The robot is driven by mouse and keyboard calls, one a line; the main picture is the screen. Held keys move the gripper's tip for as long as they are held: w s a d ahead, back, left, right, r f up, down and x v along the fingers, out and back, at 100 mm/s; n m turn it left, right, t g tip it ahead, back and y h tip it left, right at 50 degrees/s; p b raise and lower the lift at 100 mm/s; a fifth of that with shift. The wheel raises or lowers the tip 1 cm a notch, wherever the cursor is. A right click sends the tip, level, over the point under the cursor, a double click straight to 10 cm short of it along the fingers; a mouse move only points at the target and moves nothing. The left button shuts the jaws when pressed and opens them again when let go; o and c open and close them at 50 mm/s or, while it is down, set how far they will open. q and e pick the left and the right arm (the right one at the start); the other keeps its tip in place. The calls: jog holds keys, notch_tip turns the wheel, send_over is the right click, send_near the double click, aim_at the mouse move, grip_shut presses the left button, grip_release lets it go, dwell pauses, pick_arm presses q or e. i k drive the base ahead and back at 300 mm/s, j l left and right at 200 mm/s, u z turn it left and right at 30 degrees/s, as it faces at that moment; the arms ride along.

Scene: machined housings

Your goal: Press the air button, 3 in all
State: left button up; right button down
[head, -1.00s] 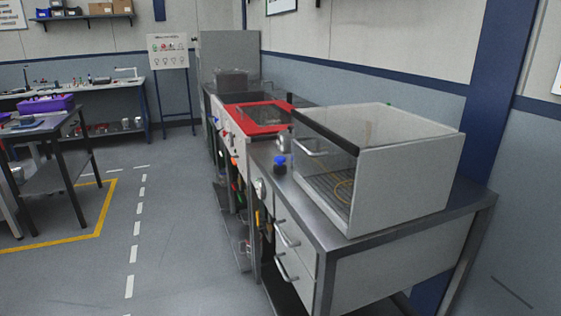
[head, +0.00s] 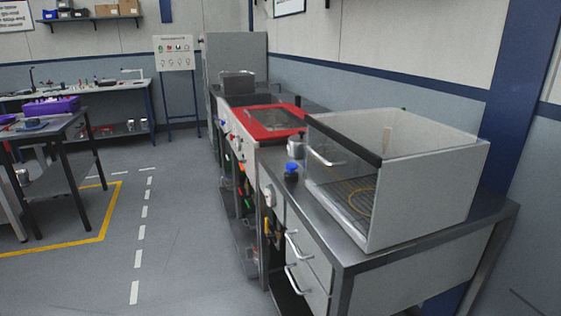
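A blue button (head: 291,168) on a dark base stands on the metal bench top, just left of a clear-fronted grey box (head: 425,195). It may be the air button; I see no label on it. The box has a handle on its front panel and a dark grating inside with an orange-brown loop on it. Neither of my grippers shows in the head view.
The metal bench (head: 335,238) with drawers runs away from me along the wall. A red-topped unit (head: 262,122) stands farther along it. A dark table (head: 45,135) with a purple bin (head: 52,106) is at the left. The floor (head: 185,235) between is clear.

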aim_at(291, 166)
jog(key=i+j+u, duration=0.25)
jog(key=i, duration=0.3)
jog(key=i+j+u, duration=0.1)
jog(key=i+u, duration=0.2)
jog(key=i, duration=0.2)
jog(key=i+j+z, duration=0.1)
jog(key=i, duration=0.3)
jog(key=i+j+z, duration=0.1)
jog(key=i, duration=0.25)
jog(key=i+j+z, duration=0.1)
jog(key=i+j, duration=0.2)
jog(key=i+j+z, duration=0.15)
jog(key=z, duration=0.2)
jog(key=i+j+z, duration=0.15)
jog(key=z, duration=0.2)
jog(key=i+j+z, duration=0.1)
jog(key=j+z, duration=0.75)
jog(key=i+j, duration=0.05)
jog(key=j, duration=0.05)
